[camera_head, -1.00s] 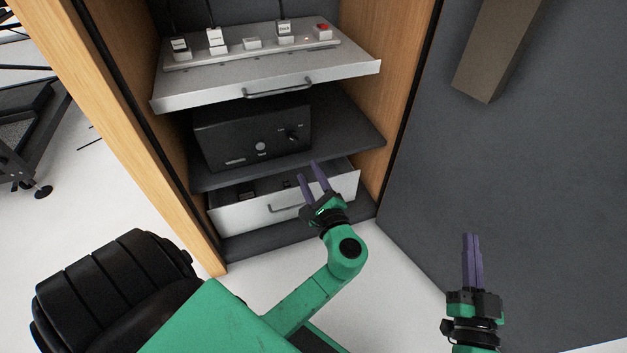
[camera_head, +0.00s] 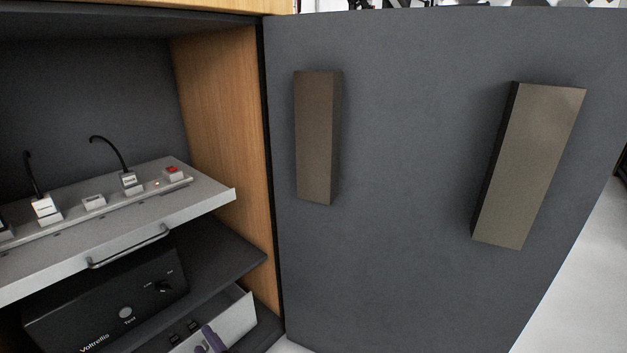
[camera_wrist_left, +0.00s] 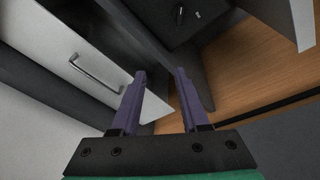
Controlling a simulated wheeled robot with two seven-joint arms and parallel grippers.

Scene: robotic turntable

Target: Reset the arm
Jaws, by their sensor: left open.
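My left gripper (camera_wrist_left: 160,88) shows in the left wrist view with its two purple fingers apart and nothing between them. It is in front of the cabinet, close to the lower white drawer (camera_wrist_left: 75,45) and its bar handle. In the head view only a purple fingertip of my left gripper (camera_head: 213,340) shows at the bottom edge, by the open lower drawer (camera_head: 238,318). The rest of that arm is out of the frame. My right gripper is not in view.
The pulled-out upper tray (camera_head: 210,192) carries a power strip (camera_head: 70,222) with plugs and a red switch (camera_head: 171,170). A black box (camera_head: 105,300) sits on the shelf below. The large grey door (camera_head: 400,150) with two brown blocks stands open at right.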

